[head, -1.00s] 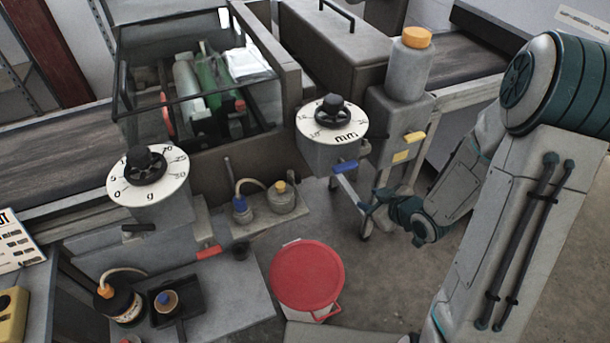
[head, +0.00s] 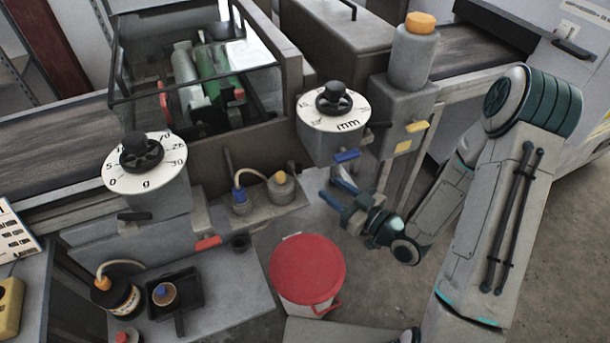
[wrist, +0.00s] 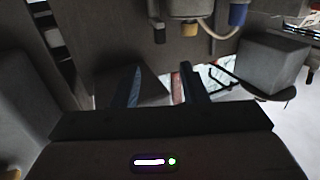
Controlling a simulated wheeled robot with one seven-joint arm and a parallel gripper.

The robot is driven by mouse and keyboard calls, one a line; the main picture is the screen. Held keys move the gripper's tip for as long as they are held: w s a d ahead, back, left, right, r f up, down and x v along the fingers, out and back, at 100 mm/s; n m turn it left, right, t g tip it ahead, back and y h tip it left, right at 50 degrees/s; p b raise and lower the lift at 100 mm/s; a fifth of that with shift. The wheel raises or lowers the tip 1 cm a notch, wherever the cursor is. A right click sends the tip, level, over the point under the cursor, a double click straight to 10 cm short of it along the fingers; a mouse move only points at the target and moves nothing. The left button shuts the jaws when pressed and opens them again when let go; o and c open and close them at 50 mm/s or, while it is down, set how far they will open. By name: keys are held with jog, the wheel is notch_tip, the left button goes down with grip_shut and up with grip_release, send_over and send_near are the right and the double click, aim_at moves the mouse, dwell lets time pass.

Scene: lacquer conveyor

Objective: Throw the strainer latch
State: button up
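No part is labelled as the strainer latch, and I cannot tell which coloured handle it is. A blue handle (head: 347,156) sticks out below the mm dial unit (head: 333,112). A yellow handle (head: 417,127) is on the grey block under the orange-capped bottle (head: 413,55). A red handle (head: 208,243) is at the lower left. My gripper (head: 335,190) is below the blue handle, apparently apart from it. In the wrist view my gripper's two fingers (wrist: 162,88) are well apart with nothing held between them.
A red-lidded bin (head: 306,268) stands on the floor below my gripper. Left of the gripper, a ledge holds small pots with a hose (head: 282,188). The g dial unit (head: 145,165) and a black tray (head: 190,310) are farther left.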

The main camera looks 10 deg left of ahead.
aim_at(301, 168)
jog(key=b+x, duration=0.2)
jog(key=x, duration=0.8)
jog(key=shift+a, duration=0.1)
grip_shut()
